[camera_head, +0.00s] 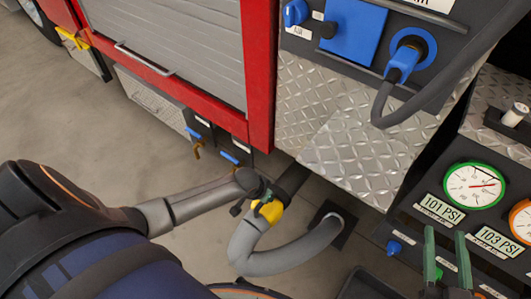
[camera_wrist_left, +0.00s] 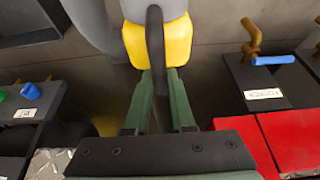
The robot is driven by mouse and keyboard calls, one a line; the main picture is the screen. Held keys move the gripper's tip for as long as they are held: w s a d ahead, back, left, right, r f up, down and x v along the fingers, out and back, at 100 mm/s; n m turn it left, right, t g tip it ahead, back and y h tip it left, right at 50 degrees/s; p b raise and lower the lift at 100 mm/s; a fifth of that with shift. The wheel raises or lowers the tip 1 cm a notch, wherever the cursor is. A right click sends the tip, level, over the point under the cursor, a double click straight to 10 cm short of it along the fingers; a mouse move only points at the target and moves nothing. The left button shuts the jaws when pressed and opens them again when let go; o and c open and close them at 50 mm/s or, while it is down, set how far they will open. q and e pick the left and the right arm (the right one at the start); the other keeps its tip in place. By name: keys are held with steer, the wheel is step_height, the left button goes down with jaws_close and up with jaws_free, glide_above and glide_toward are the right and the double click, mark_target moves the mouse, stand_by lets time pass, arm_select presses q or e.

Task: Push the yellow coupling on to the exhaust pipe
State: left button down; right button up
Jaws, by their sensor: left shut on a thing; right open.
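The yellow coupling (camera_head: 270,211) is on the end of a grey hose (camera_head: 262,262), low beside the truck. It also shows in the left wrist view (camera_wrist_left: 176,45), with a black handle (camera_wrist_left: 155,50) across it. My left gripper (camera_head: 264,197) is shut on the coupling by this handle, its green fingers on either side. The dark exhaust pipe (camera_head: 294,178) comes out from under the truck, and its end meets the coupling in the head view. I cannot tell how far the coupling sits over it. My right gripper (camera_head: 448,258) is open and empty at the lower right.
The diamond-plate step (camera_head: 355,145) overhangs the pipe. The hose curves to a dark floor plate (camera_head: 338,226). Blue- and orange-handled drain valves (camera_head: 196,140) hang left of the pipe. A gauge panel (camera_head: 420,228) is by my right gripper. Floor at left is clear.

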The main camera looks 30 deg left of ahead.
arm_select(q)
steer(key=shift+w+r, duration=0.15)
steer(key=shift+w, duration=0.25)
